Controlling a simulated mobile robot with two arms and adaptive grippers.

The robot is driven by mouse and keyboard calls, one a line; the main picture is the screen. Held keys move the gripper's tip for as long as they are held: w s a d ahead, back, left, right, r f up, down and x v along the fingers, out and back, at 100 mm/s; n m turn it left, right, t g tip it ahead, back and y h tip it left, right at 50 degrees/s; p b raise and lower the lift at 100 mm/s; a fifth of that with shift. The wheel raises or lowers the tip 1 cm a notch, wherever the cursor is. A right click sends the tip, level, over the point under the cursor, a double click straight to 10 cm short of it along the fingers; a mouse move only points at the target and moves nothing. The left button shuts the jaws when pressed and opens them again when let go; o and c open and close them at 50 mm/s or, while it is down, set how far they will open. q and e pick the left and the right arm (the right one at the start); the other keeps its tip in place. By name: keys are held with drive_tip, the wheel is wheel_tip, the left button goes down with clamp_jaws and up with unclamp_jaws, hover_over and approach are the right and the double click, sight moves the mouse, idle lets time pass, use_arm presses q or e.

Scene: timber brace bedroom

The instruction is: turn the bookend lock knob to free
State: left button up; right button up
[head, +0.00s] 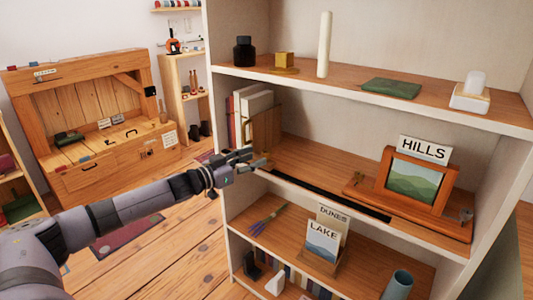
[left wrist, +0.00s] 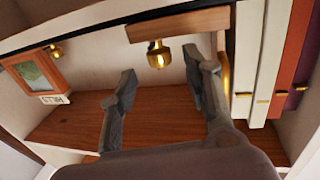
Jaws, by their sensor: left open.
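The wooden bookend (head: 266,132) stands on the middle shelf, on the right side of several upright books. My left gripper (head: 250,164) is at the shelf's front edge, just in front of the bookend's foot. In the left wrist view a round brass knob (left wrist: 158,58) sticks out from a wooden block (left wrist: 178,25). My left gripper (left wrist: 160,68) is open, its two fingers on either side of the knob in the picture, with gaps showing. I cannot tell how deep the knob lies between them. The knob is not clear in the head view. My right gripper is not in view.
A dark slot (head: 330,193) runs along the middle shelf's front. A framed hill picture (head: 415,180) with a HILLS card (head: 423,149) stands at its right. LAKE (head: 322,240) and DUNES cards stand on the shelf below. A wooden desk (head: 95,120) is at the back left.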

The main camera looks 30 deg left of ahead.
sight(265, 151)
use_arm(q)
drive_tip(key=x, duration=0.4)
drive_tip(key=shift+w+r, duration=0.1)
drive_tip(key=shift+w+d, duration=0.2)
drive_tip(key=shift+w, duration=0.4)
drive_tip(key=shift+w+d, duration=0.1)
drive_tip(key=shift+w, duration=0.1)
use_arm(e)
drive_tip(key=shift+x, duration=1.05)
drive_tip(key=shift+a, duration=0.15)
use_arm(q)
drive_tip(key=c, duration=0.8)
clamp_jaws()
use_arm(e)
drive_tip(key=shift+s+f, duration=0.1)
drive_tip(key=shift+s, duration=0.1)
